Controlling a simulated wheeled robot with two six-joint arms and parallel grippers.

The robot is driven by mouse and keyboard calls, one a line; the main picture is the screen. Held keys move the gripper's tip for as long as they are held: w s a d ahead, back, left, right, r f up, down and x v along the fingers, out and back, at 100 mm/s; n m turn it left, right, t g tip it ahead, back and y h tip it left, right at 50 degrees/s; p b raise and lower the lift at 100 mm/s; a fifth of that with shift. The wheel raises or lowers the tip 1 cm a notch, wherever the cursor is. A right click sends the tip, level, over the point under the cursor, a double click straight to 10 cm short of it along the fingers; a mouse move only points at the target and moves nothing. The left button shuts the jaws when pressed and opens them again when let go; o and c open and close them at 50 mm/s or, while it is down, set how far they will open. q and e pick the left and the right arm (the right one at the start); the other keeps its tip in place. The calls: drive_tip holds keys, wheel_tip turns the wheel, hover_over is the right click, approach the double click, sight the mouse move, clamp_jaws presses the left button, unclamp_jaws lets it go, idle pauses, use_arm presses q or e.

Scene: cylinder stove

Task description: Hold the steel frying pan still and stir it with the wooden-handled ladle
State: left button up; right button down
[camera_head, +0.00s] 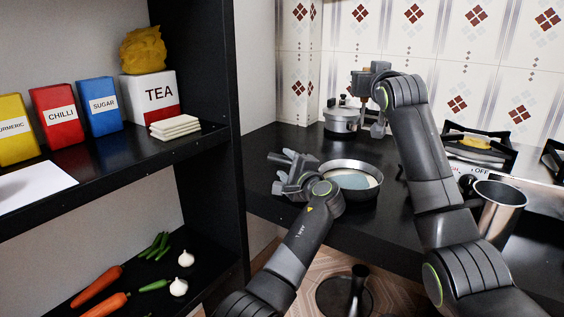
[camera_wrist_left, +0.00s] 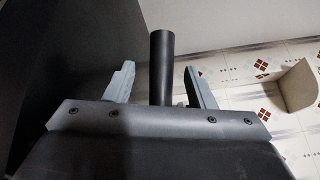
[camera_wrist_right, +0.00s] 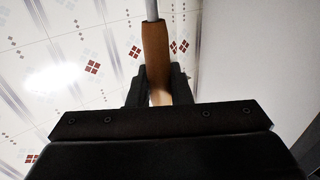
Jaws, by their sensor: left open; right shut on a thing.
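The steel frying pan (camera_head: 374,193) sits on the black counter, with pale contents inside. My left gripper (camera_head: 283,163) is open at the pan's left side. In the left wrist view, a black rod-like handle (camera_wrist_left: 161,65) stands between its two spread fingers, with gaps on both sides. My right gripper (camera_head: 371,88) is above and behind the pan. It is shut on the ladle's wooden handle (camera_wrist_right: 155,45), whose steel shaft shows at the top edge of the right wrist view. The ladle's bowl cannot be made out.
A lidded steel pot (camera_head: 342,118) stands behind the pan. A steel cup (camera_head: 502,207) and a burner (camera_head: 480,153) with a yellow item are at the right. Shelves at the left hold spice boxes, a tea box (camera_head: 153,95) and vegetables. A dark upright panel borders the counter's left.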

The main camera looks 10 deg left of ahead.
use_arm(q)
drive_tip(key=shift+x, duration=1.7)
clamp_jaws()
